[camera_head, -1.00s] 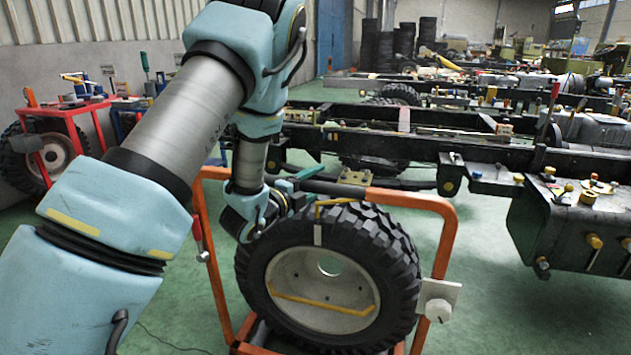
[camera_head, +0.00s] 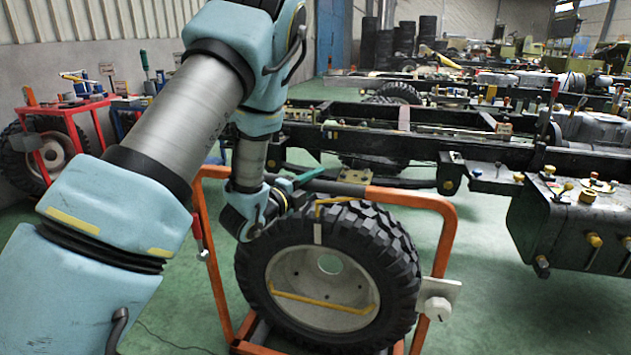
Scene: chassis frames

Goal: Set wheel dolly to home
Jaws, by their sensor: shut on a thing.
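The wheel dolly is an orange tubular frame (camera_head: 443,262) standing on the green floor, with a large black-tyred wheel (camera_head: 398,262) upright in it. The wheel has a pale hub and yellow bars. A green handle (camera_head: 309,176) shows at the dolly's top bar, behind the top left of the tyre. My gripper (camera_head: 286,189) is at this handle and appears shut on it; its fingertips are small and partly hidden. A red-handled lever (camera_head: 198,232) hangs on the left post. A white plate with a round knob (camera_head: 437,308) is on the right post.
A long black truck chassis (camera_head: 400,145) runs close behind the dolly, with a dark tank (camera_head: 550,235) at right. A red cart (camera_head: 68,115) with a wheel stands at left by the wall. Green floor is open right of the dolly.

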